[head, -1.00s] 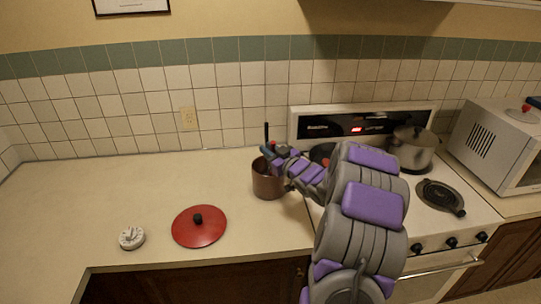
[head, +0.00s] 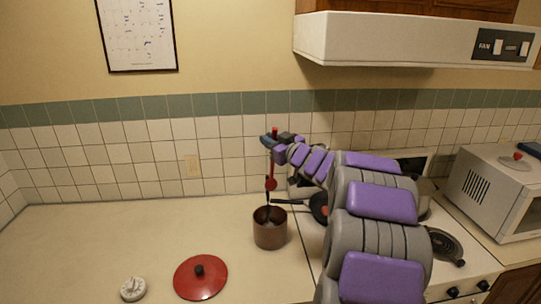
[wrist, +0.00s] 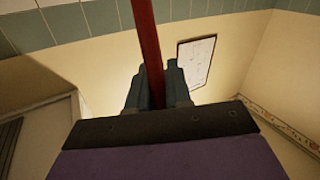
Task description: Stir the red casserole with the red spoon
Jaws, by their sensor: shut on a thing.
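My gripper (head: 271,141) is raised above the counter and shut on the red spoon (head: 271,168). The spoon hangs nearly upright, its red head low, just above the brown pot. In the wrist view the red handle (wrist: 150,45) runs between the fingers (wrist: 155,82). A red and dark vessel with a black handle, likely the red casserole (head: 319,207), shows at the stove's left side. My arm hides most of it, and its inside cannot be made out.
The brown pot (head: 270,234) on the counter holds a dark utensil. A red lid (head: 213,283) and a white timer (head: 132,289) lie left. A grey pot (head: 424,205) and a microwave (head: 497,192) stand right. The range hood (head: 400,45) overhangs the stove.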

